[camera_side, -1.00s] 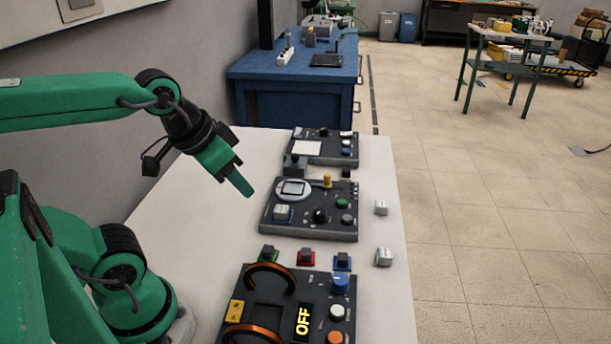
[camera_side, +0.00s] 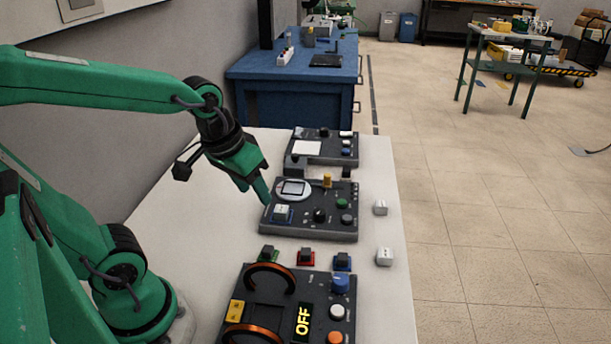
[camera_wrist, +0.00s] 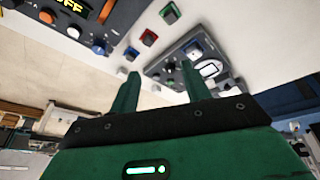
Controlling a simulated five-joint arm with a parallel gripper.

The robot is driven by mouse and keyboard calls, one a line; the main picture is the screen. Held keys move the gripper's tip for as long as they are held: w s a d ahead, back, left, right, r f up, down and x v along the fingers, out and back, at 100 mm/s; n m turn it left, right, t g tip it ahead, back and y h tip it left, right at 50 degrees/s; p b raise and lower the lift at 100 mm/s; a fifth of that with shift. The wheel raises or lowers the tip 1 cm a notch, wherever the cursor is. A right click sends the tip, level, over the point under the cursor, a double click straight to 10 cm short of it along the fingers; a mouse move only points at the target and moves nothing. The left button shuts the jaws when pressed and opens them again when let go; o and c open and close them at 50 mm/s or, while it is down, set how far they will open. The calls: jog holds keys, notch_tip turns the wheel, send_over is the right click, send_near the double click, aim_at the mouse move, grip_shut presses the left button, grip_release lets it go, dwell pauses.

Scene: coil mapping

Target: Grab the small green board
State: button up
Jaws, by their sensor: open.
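The small green board (camera_side: 268,253) lies flat on the white table between two dark panels, with a black block on top. It is leftmost in a row with a red board (camera_side: 306,257) and a blue board (camera_side: 342,262). In the wrist view the green board (camera_wrist: 170,14) is at the top, beyond my fingertips. My gripper (camera_side: 259,198) is open and empty. Its fingers point down by the left edge of the middle panel, behind the green board in the side view. My gripper also shows in the wrist view (camera_wrist: 160,72); nothing is between its fingers.
The near panel (camera_side: 270,318) carries copper coils and an "OFF" display. The middle panel (camera_side: 283,227) carries a round dial and knobs. A third panel (camera_side: 312,160) is farther back. Two white cubes (camera_side: 380,208) (camera_side: 384,257) stand at the right. The table's left side is clear.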

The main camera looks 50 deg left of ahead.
aim_at(268, 248)
jog(key=w+a+f+n+g, duration=0.1)
jog(key=f, duration=0.3)
jog(key=w+f+n+g, duration=0.1)
jog(key=f+n, duration=0.1)
jog(key=f, duration=0.1)
jog(key=w+a+f+n+g, duration=0.1)
jog(key=w+f+n, duration=0.1)
jog(key=f, duration=0.2)
jog(key=shift+a+f+g, duration=0.3)
jog(key=shift+f+g, duration=0.05)
jog(key=shift+g, duration=0.05)
jog(key=shift+a+f, duration=0.1)
jog(key=shift+f, duration=0.4)
jog(key=shift+f, duration=0.1)
jog(key=shift+f, duration=1.2)
jog(key=shift+f, duration=0.15)
jog(key=shift+a+f, duration=0.1)
jog(key=shift+f, duration=2.3)
grip_shut()
